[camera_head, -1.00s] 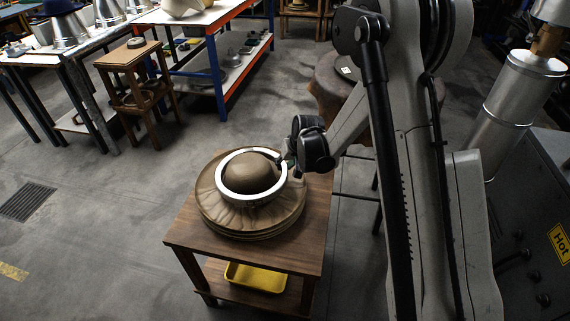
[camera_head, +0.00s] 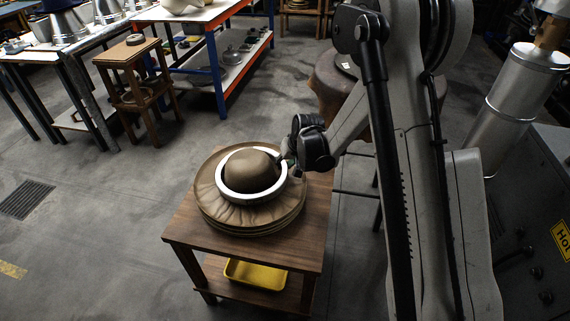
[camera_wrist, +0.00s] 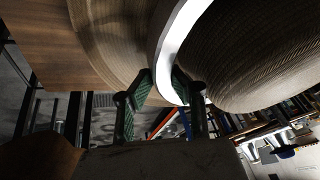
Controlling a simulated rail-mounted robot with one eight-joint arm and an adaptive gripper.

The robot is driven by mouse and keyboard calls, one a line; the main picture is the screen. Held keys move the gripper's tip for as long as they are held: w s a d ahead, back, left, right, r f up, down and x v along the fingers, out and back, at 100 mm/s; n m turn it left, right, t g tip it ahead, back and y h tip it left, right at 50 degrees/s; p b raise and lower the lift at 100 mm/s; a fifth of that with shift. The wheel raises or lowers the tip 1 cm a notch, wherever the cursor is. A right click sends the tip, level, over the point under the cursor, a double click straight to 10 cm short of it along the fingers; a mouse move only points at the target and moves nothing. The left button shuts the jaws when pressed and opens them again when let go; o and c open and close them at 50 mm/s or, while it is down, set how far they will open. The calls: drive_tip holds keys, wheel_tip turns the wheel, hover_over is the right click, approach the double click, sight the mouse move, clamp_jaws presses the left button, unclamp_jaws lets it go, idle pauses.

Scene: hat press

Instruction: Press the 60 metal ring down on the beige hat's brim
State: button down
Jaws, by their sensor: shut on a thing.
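The beige hat (camera_head: 250,167) lies crown up on a small wooden table, on a stack of similar brims. The metal ring (camera_head: 252,198) is pale and sits around the crown. In the head view the crown rises through it, and the pleated brim (camera_head: 245,216) spreads out below. My gripper (camera_head: 288,163) is at the ring's right side, shut on its rim. In the wrist view my gripper (camera_wrist: 168,88) has its two green-padded fingers on either side of the bright ring (camera_wrist: 178,45), between brim and crown. I cannot tell whether the ring touches the brim all around.
The wooden table (camera_head: 190,238) has a lower shelf with a yellow tray (camera_head: 256,274). A round dark stool (camera_head: 335,85) stands behind my forearm. A dark machine with a "Hot" label (camera_head: 545,225) is at right. Workbenches and a wooden stand (camera_head: 130,75) are at the back left.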

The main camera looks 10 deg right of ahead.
drive_tip(key=shift+f+b, duration=0.75)
drive_tip(key=shift+b, duration=0.25)
idle(7.0)
